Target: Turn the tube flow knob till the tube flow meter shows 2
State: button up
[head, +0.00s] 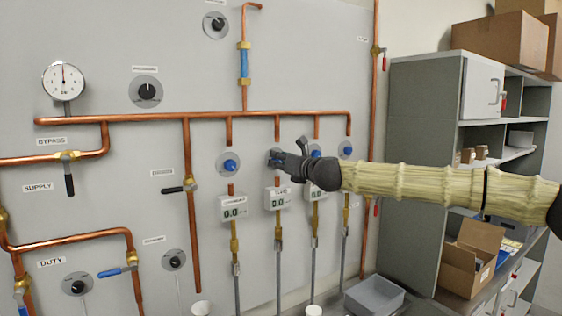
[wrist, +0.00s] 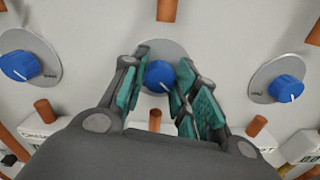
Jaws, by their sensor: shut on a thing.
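My gripper (head: 277,158) is at the second blue knob from the left in the row on the wall panel. In the wrist view my gripper (wrist: 162,72) has its teal-padded fingers on both sides of this blue knob (wrist: 159,76), shut on it. The knob's white mark points toward the lower right. In the head view the knob is mostly hidden by the gripper. The white meter below it (head: 277,198) appears to read 0.0. Its label is too small to read surely.
Neighbouring blue knobs stand on the left (wrist: 20,67) and right (wrist: 286,88). The left meter (head: 233,208) and right meter (head: 313,193) also appear to read 0.0. A copper pipe (head: 190,117) runs above the row. A grey shelf (head: 420,130) stands at right.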

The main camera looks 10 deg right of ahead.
jog(key=shift+n+b, duration=0.3)
jog(key=shift+b, duration=0.1)
jog(key=shift+f+n+b, duration=0.15)
jog(key=shift+n+b, duration=0.75)
jog(key=shift+b, duration=0.1)
jog(key=n+b, duration=0.4)
jog(key=n, duration=0.2)
jog(key=shift+b, duration=0.35)
jog(key=n+b, duration=0.2)
jog(key=n, duration=0.2)
jog(key=shift+n+b, duration=0.3)
jog(key=shift+n, duration=0.1)
jog(key=shift+n+b, duration=1.05)
jog(key=shift+n, duration=1.15)
jog(key=o, duration=1)
